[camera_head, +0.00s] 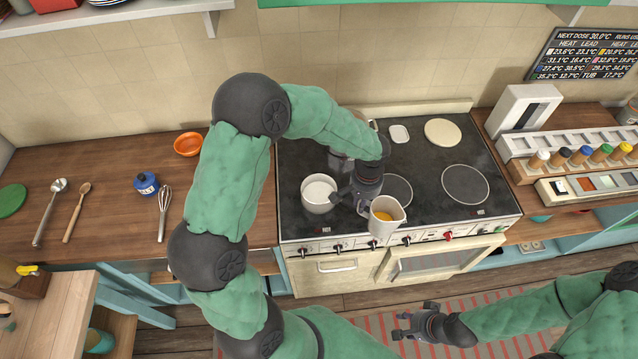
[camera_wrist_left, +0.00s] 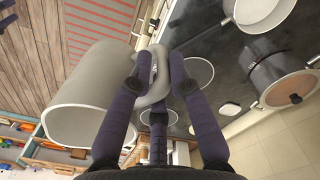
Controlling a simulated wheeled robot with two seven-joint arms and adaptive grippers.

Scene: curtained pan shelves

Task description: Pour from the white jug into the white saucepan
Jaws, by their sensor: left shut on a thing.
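The white jug (camera_head: 386,217) is at the front edge of the stove, with orange-yellow contents visible inside. My left gripper (camera_head: 367,199) is shut on the jug's handle. In the left wrist view the jug (camera_wrist_left: 88,100) is at the left, with its handle between the fingers of my left gripper (camera_wrist_left: 154,82). The white saucepan (camera_head: 319,194) stands on the stove to the left of the jug, apart from it, with pale contents. It also shows at the top right of the left wrist view (camera_wrist_left: 258,14). My right gripper (camera_head: 418,322) is above the striped rug, empty, its fingers apart.
A dark grey pot (camera_wrist_left: 281,82) stands on the stove beyond the saucepan. A bottle rack (camera_head: 578,158) stands at the right.

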